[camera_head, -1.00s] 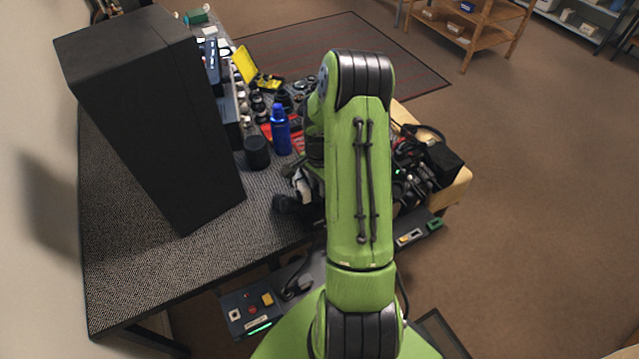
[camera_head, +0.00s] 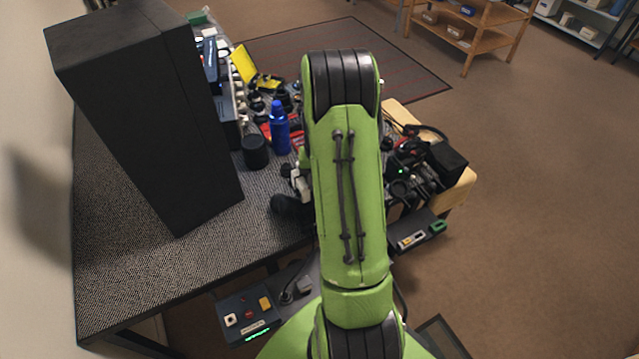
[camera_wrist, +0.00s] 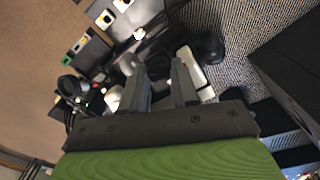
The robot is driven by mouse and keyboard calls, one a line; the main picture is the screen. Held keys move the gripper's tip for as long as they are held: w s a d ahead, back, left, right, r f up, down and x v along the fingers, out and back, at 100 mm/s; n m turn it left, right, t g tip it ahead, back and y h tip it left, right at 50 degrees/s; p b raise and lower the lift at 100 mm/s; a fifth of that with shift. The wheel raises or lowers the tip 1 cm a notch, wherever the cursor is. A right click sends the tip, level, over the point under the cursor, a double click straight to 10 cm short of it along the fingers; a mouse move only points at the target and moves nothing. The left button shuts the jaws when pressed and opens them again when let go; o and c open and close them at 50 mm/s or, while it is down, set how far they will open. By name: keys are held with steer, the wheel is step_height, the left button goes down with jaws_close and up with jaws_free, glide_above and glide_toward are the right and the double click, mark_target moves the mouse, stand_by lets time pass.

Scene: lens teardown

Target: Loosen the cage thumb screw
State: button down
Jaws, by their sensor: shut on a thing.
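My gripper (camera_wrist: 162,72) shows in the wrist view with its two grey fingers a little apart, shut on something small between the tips. It is most likely the cage thumb screw, but it is too small and dark there to make out. Dark and silvery-white parts (camera_wrist: 187,66) lie around the fingertips, and I cannot tell which of them belong to the cage. In the head view my green arm hides the gripper and the work spot. A white and black piece (camera_head: 301,182) shows just left of the arm.
A tall black box (camera_head: 140,110) stands on the grey table (camera_head: 130,270) at left. A blue bottle (camera_head: 279,130) and a black cylinder (camera_head: 255,152) stand behind the work spot. Dark gear (camera_head: 425,170) crowds the right. A control panel (camera_head: 249,316) is at the front.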

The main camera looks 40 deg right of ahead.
steer(key=n+b, duration=0.1)
steer(key=n, duration=0.3)
steer(key=shift+n+b, duration=0.65)
steer(key=shift+n, duration=1.55)
steer(key=c, duration=1.1)
jaws_free()
step_height(320, 180, up, 16)
steer(key=shift+f+p, duration=0.1)
steer(key=shift+p, duration=0.6)
